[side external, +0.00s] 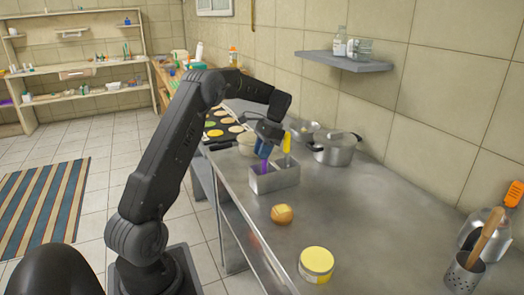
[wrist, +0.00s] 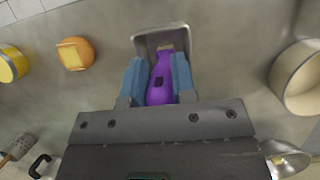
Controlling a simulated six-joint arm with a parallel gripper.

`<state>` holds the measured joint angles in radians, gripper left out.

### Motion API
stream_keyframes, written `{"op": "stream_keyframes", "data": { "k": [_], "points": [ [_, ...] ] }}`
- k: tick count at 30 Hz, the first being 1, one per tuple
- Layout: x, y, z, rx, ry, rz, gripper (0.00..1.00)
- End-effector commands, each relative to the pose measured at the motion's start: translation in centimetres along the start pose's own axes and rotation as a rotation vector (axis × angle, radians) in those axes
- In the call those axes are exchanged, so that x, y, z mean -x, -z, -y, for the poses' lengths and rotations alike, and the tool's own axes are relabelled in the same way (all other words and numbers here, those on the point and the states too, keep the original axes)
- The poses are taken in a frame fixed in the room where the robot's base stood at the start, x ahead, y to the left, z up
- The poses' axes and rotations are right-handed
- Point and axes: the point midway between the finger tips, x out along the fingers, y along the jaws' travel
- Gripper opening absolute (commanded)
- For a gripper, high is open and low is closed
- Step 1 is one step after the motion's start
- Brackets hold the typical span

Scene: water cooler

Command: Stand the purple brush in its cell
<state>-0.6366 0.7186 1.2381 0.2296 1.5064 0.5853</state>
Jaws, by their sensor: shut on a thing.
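My gripper (side external: 267,148) is shut on the purple brush (side external: 264,167), with its blue fingers on either side of the handle. In the wrist view the purple brush (wrist: 160,84) lies between the fingers (wrist: 158,80), its tan end towards the metal cell. The metal holder (side external: 275,181) has two cells and stands on the counter. The brush points down at its left cell; the lower end overlaps the cell opening, and I cannot tell how deep it is. The wrist view shows the holder's rim (wrist: 138,42) around the brush's tip.
A bun-like item (side external: 282,215) and a yellow jar (side external: 316,264) stand in front of the holder. The counter's right middle is clear.

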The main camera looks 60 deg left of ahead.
Motion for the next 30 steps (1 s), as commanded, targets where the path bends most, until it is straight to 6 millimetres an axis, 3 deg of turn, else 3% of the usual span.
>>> {"op": "stream_keyframes", "data": {
  "k": [9,18,23,30],
  "points": [
    [-0.1,0.0,0.0,0.000,-0.001,0.001,0.51],
    [0.3,-0.1,0.0,0.000,0.000,0.000,0.51],
    [2.4,0.0,0.0,-0.001,0.002,-0.003,0.51],
    [7.1,0.0,0.0,0.000,0.002,-0.002,0.51]
  ]
}}
